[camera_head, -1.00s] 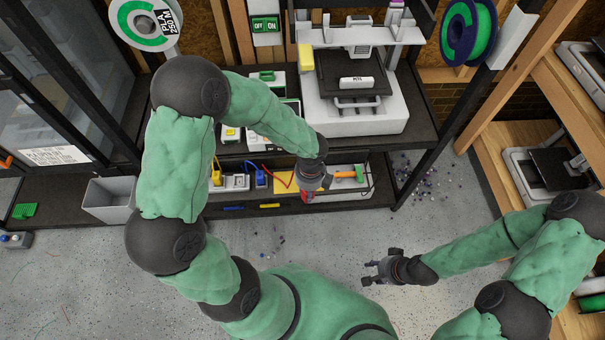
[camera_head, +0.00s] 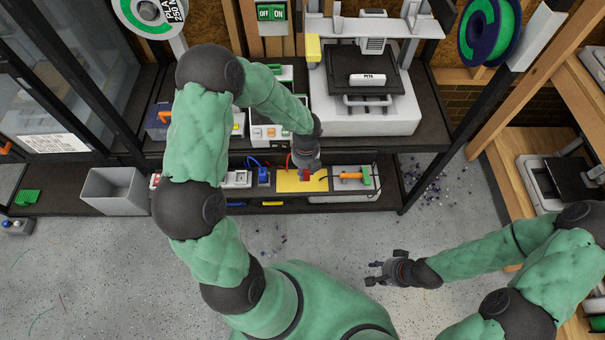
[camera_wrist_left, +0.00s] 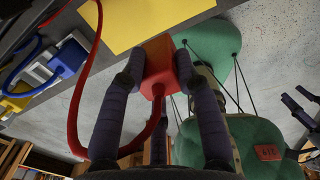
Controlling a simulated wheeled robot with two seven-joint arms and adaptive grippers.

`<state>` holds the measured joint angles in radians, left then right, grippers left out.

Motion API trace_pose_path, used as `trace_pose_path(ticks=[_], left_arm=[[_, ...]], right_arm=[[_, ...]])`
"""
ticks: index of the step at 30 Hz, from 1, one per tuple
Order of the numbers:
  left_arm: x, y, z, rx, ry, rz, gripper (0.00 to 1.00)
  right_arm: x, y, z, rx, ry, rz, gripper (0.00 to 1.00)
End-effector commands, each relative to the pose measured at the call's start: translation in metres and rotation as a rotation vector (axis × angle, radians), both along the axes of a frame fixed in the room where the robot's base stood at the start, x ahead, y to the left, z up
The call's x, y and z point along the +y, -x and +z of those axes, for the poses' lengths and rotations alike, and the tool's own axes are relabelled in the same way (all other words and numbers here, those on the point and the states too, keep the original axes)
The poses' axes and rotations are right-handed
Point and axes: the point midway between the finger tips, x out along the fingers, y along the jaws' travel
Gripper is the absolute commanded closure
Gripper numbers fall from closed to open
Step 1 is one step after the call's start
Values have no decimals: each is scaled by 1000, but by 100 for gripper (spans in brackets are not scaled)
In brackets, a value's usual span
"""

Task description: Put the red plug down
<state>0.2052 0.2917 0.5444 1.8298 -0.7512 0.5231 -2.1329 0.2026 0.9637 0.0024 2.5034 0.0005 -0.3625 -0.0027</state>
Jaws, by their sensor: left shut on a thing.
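My left gripper (camera_head: 305,172) is shut on the red plug (camera_wrist_left: 160,66), which sits between its fingers in the left wrist view. The red plug (camera_head: 305,175) shows just below the gripper in the head view, over the front part of the yellow mat (camera_head: 287,183) on the lower shelf. A red cord (camera_wrist_left: 76,110) loops from the plug. The yellow mat (camera_wrist_left: 125,24) also shows in the left wrist view, to one side of the plug; whether they touch I cannot tell. My right gripper (camera_head: 372,273) is open and empty over the floor.
On the lower shelf, a blue plug (camera_head: 263,177) and a white socket strip (camera_head: 237,179) stand left of the mat. An orange-handled tool (camera_head: 351,176) lies right of it. The upper shelf with the printer (camera_head: 365,115) overhangs behind. A grey bin (camera_head: 115,192) stands left.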

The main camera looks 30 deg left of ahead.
Motion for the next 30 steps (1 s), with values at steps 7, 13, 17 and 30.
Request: trace_pose_path(ticks=[7, 13, 17, 30], left_arm=[[17, -18, -34, 2, 1, 1, 100], [22, -23, -41, 2, 1, 1, 100], [25, -26, -56, 2, 1, 0, 100], [25, -27, -76, 1, 1, 0, 100]], right_arm=[[0, 0, -17, 0, 0, 0, 60], [0, 0, -19, 0, 0, 0, 60], [0, 0, -29, 0, 0, 0, 60], [0, 0, -42, 0, 0, 0, 60]])
